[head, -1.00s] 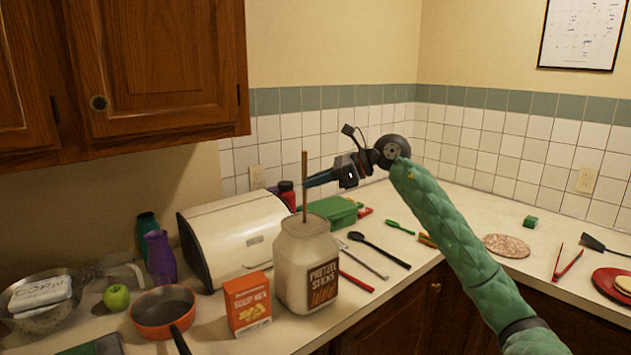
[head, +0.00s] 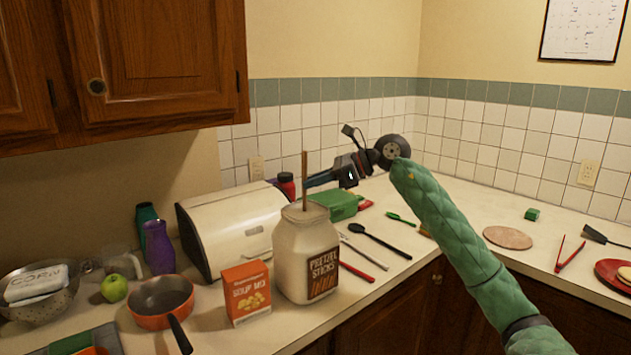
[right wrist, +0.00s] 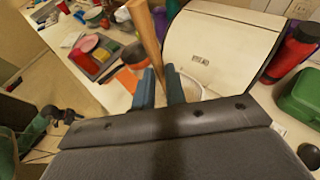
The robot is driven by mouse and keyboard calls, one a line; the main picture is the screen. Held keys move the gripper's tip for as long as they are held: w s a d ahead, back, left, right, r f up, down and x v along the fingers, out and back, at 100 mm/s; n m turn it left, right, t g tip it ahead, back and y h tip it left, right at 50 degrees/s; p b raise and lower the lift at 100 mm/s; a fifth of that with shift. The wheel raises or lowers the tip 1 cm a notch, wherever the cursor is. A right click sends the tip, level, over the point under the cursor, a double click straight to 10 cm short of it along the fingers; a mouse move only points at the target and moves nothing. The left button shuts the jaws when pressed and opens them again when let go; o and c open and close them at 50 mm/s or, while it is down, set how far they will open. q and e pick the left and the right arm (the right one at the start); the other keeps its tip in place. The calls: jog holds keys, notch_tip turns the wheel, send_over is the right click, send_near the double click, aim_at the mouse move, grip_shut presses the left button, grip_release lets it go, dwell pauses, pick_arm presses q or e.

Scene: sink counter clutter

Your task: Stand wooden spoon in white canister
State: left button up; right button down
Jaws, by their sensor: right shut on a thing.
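The white canister (head: 292,250), an off-white jar with a brown pretzel label, stands upright on the counter. The wooden spoon (head: 304,180) shows as a thin brown stick, nearly upright, running down to the canister's mouth. Its lower end is hidden in or behind the rim. My right gripper (head: 310,180) is shut on the spoon above the canister. In the right wrist view the spoon (right wrist: 146,35) passes by the blue fingers (right wrist: 161,88), with part of the pale canister (right wrist: 190,88) below.
A soup mix box (head: 246,292) stands left of the canister, with a bread box (head: 228,235) behind it. An orange pan (head: 160,298) is farther left. A black spoon (head: 380,242) and a red utensil (head: 357,272) lie to the right. The counter's front edge is close.

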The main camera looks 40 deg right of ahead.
pick_arm(q)
jog(key=shift+d, duration=0.2)
pick_arm(e)
jog(key=c, duration=1.4)
grip_release()
jog(key=shift+o, duration=0.2)
